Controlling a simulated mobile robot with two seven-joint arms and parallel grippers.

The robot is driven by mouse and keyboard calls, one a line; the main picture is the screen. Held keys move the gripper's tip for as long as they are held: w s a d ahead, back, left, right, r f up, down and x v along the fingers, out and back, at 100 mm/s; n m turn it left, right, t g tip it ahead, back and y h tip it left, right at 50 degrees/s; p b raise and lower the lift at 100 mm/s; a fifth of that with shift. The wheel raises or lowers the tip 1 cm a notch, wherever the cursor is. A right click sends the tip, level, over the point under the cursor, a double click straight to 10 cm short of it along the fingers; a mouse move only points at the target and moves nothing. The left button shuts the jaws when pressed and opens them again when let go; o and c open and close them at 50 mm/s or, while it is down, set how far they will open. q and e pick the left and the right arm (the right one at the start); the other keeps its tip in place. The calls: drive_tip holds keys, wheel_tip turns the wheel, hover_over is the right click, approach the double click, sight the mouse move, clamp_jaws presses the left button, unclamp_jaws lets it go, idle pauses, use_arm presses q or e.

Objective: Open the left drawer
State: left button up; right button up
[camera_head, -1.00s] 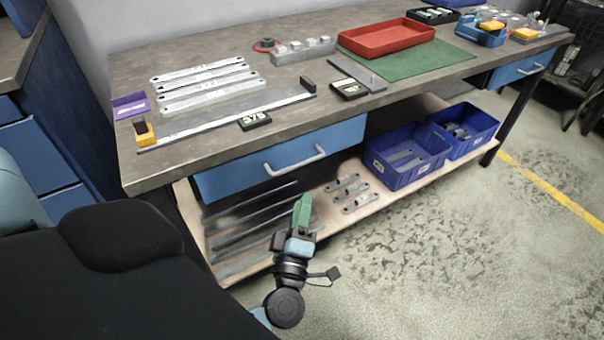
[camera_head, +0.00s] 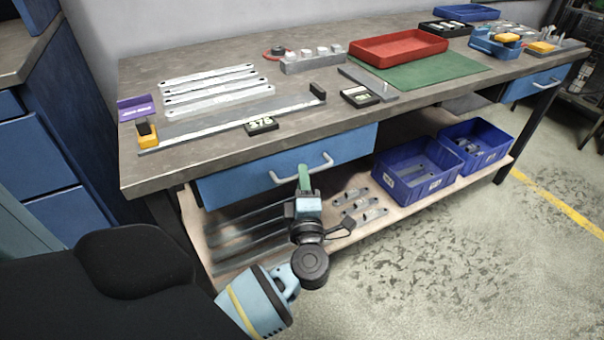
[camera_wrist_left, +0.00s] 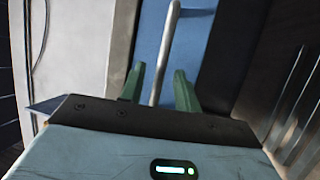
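The left drawer (camera_head: 235,184) is the blue drawer under the left part of the workbench, and its front looks shut. Its pale bar handle (camera_head: 320,166) runs along the front; in the left wrist view the handle (camera_wrist_left: 166,50) reaches down between the green fingers. My left gripper (camera_head: 304,175) is in front of the drawer at the handle. In the left wrist view my left gripper (camera_wrist_left: 160,88) is open, with a finger on each side of the bar and gaps visible. The fingers hide part of the handle in the head view. My right gripper is not in view.
The workbench top (camera_head: 215,145) above holds metal strips, a red tray (camera_head: 398,55) and a green mat (camera_head: 440,70). On the lower shelf are long bars, small brackets (camera_head: 362,209) and blue bins (camera_head: 405,190). The floor in front is clear.

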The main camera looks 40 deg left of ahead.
use_arm(q)
drive_tip(key=shift+x, duration=1.05)
clamp_jaws()
